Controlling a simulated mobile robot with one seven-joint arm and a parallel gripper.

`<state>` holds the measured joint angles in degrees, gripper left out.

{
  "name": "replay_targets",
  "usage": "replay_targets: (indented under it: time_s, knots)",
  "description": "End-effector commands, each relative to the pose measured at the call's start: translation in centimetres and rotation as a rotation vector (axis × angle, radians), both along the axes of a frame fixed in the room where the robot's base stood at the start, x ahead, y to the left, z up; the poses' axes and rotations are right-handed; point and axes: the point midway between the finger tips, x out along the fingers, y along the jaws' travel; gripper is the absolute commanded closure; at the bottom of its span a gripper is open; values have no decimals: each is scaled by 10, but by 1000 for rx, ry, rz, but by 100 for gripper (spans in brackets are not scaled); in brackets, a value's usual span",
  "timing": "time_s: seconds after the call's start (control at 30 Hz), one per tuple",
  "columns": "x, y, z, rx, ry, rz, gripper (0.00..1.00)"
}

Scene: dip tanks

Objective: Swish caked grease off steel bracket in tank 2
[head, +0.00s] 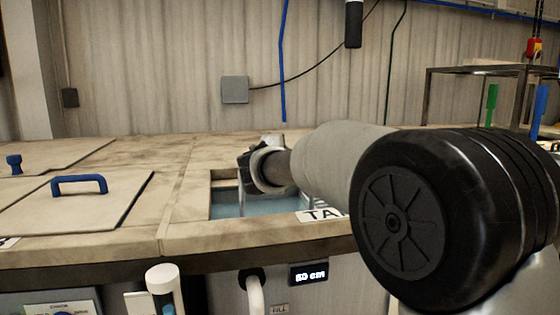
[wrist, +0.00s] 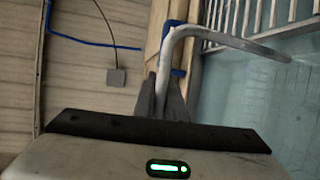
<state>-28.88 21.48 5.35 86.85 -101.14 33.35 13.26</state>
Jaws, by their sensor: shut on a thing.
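My gripper (wrist: 163,92) is shut on a bent grey metal bar (wrist: 225,38) in the wrist view. The bar rises from between the fingers, then bends sharply to the right over the liquid; it may be the steel bracket. I cannot make out any grease on it. An open tank (head: 182,211) with blue-grey liquid (head: 226,202) lies under my arm in the head view. Its label (head: 318,216) reads "TA", the rest hidden by my arm. The liquid (wrist: 255,100) also fills the right of the wrist view. In the head view my arm hides the fingers and the bar.
A closed lid with a blue handle (head: 79,185) lies to the left. A white-capped bottle-like object (head: 162,280) and a small display (head: 308,274) are at the front. A metal table stands back right.

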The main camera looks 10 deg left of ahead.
Motion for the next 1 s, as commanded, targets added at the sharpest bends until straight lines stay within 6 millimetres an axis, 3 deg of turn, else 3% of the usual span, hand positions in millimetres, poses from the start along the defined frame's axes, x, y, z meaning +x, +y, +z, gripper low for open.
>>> replay_targets:
  time_s: [0.57,1.0]
  knots:
    - [-18,41,3,2,-4,1,100]
    - [-10,22,2,1,-3,0,100]
